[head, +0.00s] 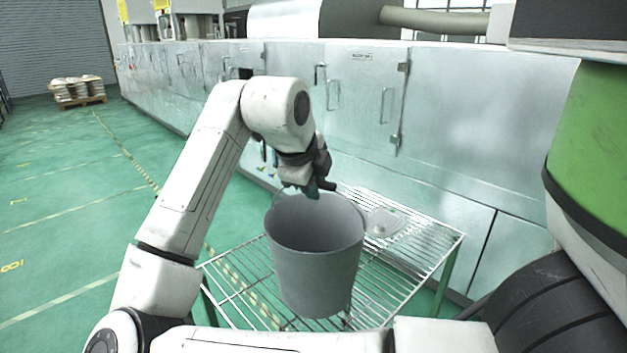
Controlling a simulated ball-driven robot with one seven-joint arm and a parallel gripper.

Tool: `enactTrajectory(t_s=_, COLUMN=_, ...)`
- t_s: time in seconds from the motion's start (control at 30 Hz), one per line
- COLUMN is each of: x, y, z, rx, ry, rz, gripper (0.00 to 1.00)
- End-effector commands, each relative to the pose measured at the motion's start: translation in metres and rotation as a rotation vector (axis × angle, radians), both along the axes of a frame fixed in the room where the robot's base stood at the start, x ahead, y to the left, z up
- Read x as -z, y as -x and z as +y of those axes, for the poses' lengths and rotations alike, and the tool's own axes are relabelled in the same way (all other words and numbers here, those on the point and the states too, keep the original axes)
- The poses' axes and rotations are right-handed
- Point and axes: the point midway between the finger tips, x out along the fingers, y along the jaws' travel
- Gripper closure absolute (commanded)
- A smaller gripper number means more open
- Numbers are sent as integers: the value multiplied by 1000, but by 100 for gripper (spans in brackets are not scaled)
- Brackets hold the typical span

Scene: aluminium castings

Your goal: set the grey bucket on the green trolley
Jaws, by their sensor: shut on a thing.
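The grey bucket (315,265) is upright, its open mouth facing up, in the middle of the head view. My gripper (316,190) is at the far side of the bucket's rim and is shut on the bucket; the exact grip point is hard to make out. The green trolley (420,262) has a wire-grid top and green legs. The bucket is in front of and over the wire top, hiding its middle. I cannot tell whether the bucket's base touches the wires or hangs just above them.
A small clear container (385,222) is on the wire top, right of the bucket. A long metal cabinet (365,100) with handles stands behind the trolley. A loaded pallet (78,92) is far left. The green floor at left is open.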

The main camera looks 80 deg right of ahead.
Motion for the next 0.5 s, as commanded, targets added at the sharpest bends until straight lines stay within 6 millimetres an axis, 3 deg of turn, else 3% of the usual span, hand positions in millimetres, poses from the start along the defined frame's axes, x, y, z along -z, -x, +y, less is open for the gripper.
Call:
enactTrajectory(t_s=0.03, x=0, y=0, z=0, rx=-1, ry=5, rz=0, gripper=100)
enactTrajectory(t_s=0.07, x=2, y=0, z=0, rx=0, ry=0, rz=0, gripper=76)
enactTrajectory(t_s=0.1, x=1, y=0, z=0, rx=0, ry=0, rz=0, gripper=72)
enactTrajectory(t_s=0.3, x=1, y=0, z=0, rx=0, ry=0, rz=0, gripper=53)
enactTrajectory(t_s=0.5, x=1, y=0, z=0, rx=0, ry=0, rz=0, gripper=51)
